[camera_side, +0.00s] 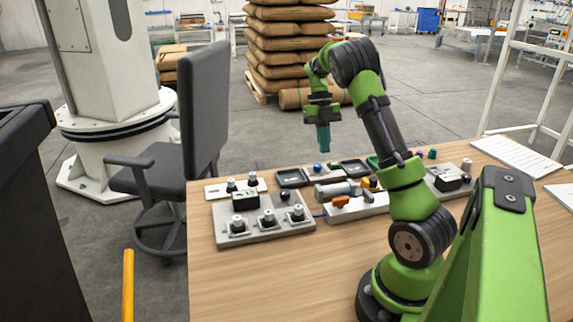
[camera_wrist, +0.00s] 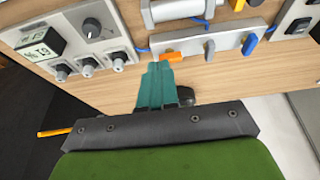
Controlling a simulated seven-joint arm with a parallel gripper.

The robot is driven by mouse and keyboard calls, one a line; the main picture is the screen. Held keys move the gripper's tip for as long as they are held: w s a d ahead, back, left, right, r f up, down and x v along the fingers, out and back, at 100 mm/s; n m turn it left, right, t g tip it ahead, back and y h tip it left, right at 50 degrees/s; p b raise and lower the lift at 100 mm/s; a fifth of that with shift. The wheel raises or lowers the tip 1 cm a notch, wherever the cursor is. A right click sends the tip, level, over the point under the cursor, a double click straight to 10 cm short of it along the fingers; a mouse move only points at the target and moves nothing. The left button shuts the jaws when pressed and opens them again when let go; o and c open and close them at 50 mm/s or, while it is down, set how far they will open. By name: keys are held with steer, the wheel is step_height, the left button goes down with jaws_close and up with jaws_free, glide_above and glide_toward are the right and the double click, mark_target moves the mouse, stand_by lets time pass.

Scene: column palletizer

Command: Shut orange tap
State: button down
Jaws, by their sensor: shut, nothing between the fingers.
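The orange tap (camera_side: 341,201) is a small orange handle on a light grey plate (camera_side: 362,209) on the wooden table. In the wrist view the orange tap (camera_wrist: 173,57) lies just beyond my fingertips, at the left end of the plate (camera_wrist: 190,63). I cannot tell the exact angle of its handle. My gripper (camera_side: 323,150) has teal fingers pointing down, high above the panels and apart from the tap. Its fingers (camera_wrist: 159,66) are together and empty in the wrist view, and part of the plate's near edge is close to them.
A grey knob panel (camera_side: 264,233) stands left of the tap plate. A silver cylinder (camera_side: 332,190) lies behind the tap. The table front (camera_side: 280,280) is clear.

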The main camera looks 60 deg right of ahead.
mark_target(341, 202)
steer(key=shift+f, duration=0.1)
steer(key=x, duration=1)
steer(key=shift+s+a+f, duration=0.1)
steer(key=shift+f, duration=0.05)
steer(key=shift+s+a+r, duration=0.2)
steer(key=shift+s+a, duration=1.1)
